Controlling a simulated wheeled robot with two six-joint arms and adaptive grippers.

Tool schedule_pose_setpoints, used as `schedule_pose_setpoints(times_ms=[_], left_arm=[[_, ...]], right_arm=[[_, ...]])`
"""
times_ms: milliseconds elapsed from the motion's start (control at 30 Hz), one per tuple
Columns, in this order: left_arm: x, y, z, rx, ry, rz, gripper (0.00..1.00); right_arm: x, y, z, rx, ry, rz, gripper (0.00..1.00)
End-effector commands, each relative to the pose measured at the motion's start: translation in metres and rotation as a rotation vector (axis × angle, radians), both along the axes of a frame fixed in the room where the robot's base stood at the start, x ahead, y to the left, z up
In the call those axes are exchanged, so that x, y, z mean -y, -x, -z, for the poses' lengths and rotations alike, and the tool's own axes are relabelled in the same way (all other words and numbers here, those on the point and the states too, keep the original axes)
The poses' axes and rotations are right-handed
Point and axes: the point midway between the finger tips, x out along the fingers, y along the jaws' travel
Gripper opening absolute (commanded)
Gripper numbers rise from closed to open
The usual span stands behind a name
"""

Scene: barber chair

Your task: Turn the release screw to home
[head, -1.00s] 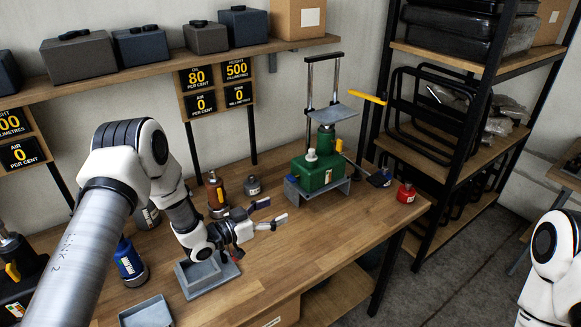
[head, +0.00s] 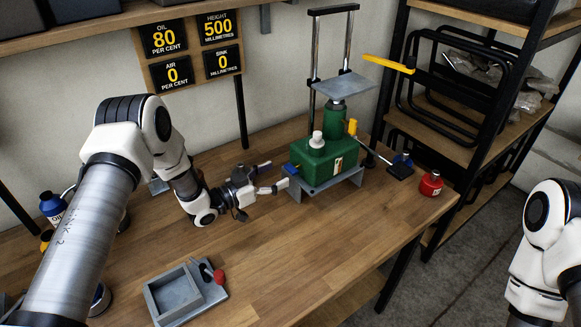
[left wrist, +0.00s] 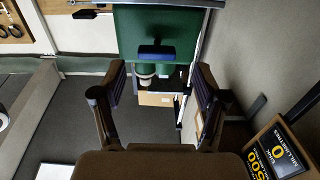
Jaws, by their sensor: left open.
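The green jack (head: 322,160) stands upright on a grey stand on the workbench, right of centre in the head view. A small blue tee-shaped handle (head: 294,169), which looks like the release screw, sticks out of its left side. In the left wrist view the blue handle (left wrist: 157,52) shows as a crossbar against the green body. My left gripper (head: 275,175) is open and empty, with its fingers pointing at the blue handle from the left. The fingers (left wrist: 159,80) show either side below the handle, apart from it. My right gripper is out of view.
A sign board (head: 190,54) reads oil 80, height 500, air 0 and sink 0. A grey tray (head: 172,296) lies at the front. A red bottle (head: 431,184) stands right of the jack. The bench between tray and jack is clear.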

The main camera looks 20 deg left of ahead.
Motion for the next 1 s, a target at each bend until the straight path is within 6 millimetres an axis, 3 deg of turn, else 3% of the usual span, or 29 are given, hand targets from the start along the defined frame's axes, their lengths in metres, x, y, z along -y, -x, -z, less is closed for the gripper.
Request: schedule_pose_setpoints(times_ms=[100,300,567,733,767,1000], left_arm=[[0.017,-0.019,-0.004,0.001,-0.002,0.005,0.73],[0.034,-0.042,-0.002,0.001,-0.001,0.002,0.73],[0.036,-0.045,-0.001,-0.001,0.001,0.001,0.73],[0.036,-0.045,-0.001,-0.001,0.001,0.001,0.16],[0.036,-0.045,-0.001,-0.001,0.001,0.001,0.12],[0.036,-0.045,-0.001,0.003,-0.003,0.001,0.12]], right_arm=[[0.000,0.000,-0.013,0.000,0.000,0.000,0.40],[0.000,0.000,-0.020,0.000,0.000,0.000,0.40],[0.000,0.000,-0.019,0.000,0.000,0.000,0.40],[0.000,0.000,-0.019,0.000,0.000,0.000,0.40],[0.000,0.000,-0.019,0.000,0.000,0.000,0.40],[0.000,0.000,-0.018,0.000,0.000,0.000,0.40]])
